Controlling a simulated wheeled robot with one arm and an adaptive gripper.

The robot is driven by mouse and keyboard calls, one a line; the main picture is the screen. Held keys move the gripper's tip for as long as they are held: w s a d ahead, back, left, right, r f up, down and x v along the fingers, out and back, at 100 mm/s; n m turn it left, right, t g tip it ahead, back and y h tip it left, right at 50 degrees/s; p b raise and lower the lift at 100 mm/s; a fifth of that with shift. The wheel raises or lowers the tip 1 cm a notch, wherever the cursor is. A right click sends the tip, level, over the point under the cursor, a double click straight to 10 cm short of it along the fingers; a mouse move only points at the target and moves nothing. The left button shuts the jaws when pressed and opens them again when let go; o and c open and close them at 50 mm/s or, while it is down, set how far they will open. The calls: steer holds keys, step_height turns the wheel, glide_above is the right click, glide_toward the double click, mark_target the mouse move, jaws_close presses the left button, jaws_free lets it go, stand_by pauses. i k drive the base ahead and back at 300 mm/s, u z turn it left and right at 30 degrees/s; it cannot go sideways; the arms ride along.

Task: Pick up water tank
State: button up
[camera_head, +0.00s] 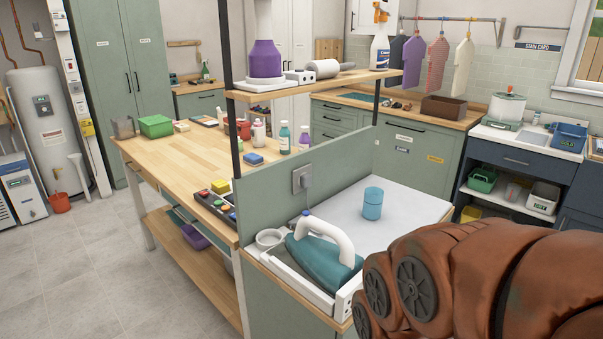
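No part is labelled as the water tank. A small blue-teal cylinder (372,204) stands upright on the white board top (402,215); it may be the tank, but I cannot tell. Left of it, a teal and white iron (322,252) rests on its white base (343,296). A small whitish round cup (270,238) sits beside the iron at the left. My gripper is out of view. My brown arm fills the lower right and hides the near right part of the station.
A wooden worktable (172,156) with bottles and boxes lies left.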

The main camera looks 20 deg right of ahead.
mark_target(372, 205)
steer(key=z, duration=2)
steer(key=i, duration=2.15)
steer(key=u, duration=4.25)
